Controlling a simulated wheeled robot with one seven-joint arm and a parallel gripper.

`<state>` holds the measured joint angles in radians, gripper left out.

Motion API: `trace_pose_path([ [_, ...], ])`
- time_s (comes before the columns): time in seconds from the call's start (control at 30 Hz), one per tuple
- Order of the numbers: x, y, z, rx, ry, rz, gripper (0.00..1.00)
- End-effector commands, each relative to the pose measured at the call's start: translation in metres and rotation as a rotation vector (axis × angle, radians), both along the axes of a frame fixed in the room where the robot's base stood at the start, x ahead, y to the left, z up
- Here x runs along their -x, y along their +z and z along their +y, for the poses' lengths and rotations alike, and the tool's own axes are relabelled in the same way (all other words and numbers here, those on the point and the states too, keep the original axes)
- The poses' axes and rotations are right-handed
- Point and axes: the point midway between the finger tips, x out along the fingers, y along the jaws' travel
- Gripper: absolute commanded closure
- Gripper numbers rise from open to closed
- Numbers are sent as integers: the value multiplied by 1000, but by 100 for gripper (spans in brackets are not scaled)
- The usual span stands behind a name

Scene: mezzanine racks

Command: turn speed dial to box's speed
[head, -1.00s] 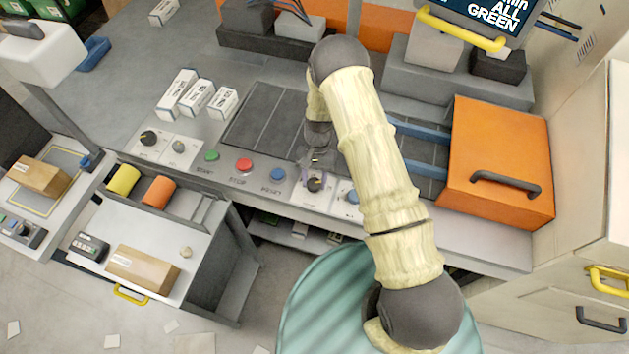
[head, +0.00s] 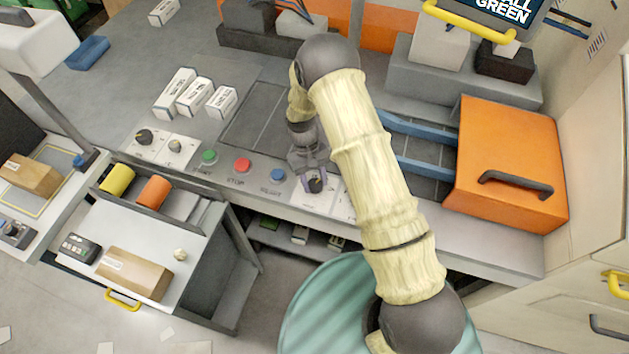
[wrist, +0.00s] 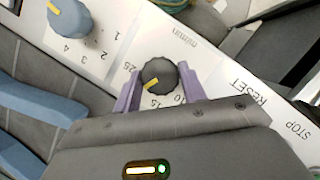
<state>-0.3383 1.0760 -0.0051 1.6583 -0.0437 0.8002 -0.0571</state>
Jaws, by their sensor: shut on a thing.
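The speed dial is a dark round knob (wrist: 160,77) with a yellow pointer, on a white panel marked "m/min". My gripper (wrist: 155,88) is shut on it, one purple finger on each side. The pointer aims down-left, between the printed 15 and 25; the left finger covers the scale there. In the head view the dial (head: 315,185) sits under my gripper (head: 312,175) at the front of the bench. A brown box (head: 134,273) with a white label lies on the pulled-out drawer at left; its print is too small to read.
A blue knob (wrist: 69,17) with a 1-to-4 scale is beside the dial. Green (head: 209,156), red (head: 242,165) and blue (head: 278,175) buttons line the bench front. Another brown box (head: 30,175) is at far left. Small white cartons (head: 195,97) and an orange cover (head: 510,165) stand on the bench.

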Motion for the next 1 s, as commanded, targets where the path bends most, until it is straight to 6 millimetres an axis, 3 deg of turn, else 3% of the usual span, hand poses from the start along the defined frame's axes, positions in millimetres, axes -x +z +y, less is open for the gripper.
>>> trace_pose_path([
  [0.37,-2,1,0,-2,9,-5,82],
  [0.4,-2,1,0,-2,9,-6,57],
  [0.5,-2,1,0,-2,9,-5,38],
  [0.83,-1,1,1,-1,9,-3,38],
  [1.0,-7,13,3,-2,9,-6,38],
])
